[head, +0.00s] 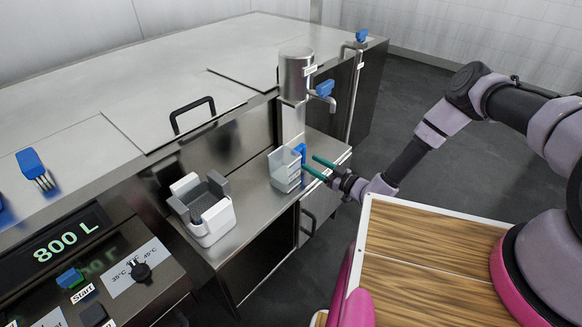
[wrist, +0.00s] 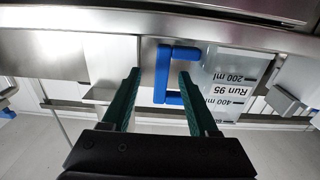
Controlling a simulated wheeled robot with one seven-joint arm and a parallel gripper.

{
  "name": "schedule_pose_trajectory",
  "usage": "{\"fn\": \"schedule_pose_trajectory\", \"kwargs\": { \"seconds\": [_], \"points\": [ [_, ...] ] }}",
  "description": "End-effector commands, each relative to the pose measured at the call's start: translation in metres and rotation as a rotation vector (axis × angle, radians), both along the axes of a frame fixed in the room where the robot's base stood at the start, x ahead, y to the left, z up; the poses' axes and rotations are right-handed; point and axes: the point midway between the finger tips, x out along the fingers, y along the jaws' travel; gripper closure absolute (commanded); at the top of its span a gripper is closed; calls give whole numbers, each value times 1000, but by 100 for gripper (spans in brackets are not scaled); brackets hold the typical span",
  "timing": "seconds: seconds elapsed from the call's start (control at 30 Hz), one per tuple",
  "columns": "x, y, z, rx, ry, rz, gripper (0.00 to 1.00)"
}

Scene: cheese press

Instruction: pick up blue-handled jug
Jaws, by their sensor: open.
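The jug (head: 284,172) is clear with a blue handle (head: 300,151). It stands upright on the steel counter below a tap, its handle on the side facing my gripper. My gripper (head: 309,163) is open and empty, its green fingers pointing at the handle from the right. In the wrist view the jug (wrist: 232,82) is at the right, with volume marks and "Run 95" on it. The handle's bar (wrist: 162,72) appears between the two fingertips (wrist: 159,74). Whether the fingers reach around it in depth, I cannot tell.
A white container with grey parts (head: 205,210) stands on the counter (head: 240,180) left of the jug. A steel cylinder (head: 296,75) and a blue-handled tap (head: 323,92) are above the jug. The large vat (head: 170,75) lies behind. A wooden-topped cart (head: 430,260) is at the right.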

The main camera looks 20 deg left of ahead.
Motion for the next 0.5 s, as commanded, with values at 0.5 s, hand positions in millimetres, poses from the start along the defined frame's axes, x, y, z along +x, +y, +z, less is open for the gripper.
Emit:
{"fn": "schedule_pose_trajectory", "kwargs": {
  "seconds": [0.5],
  "points": [
    [18, 48, -2, 1, -1, 1, 40]
  ]
}}
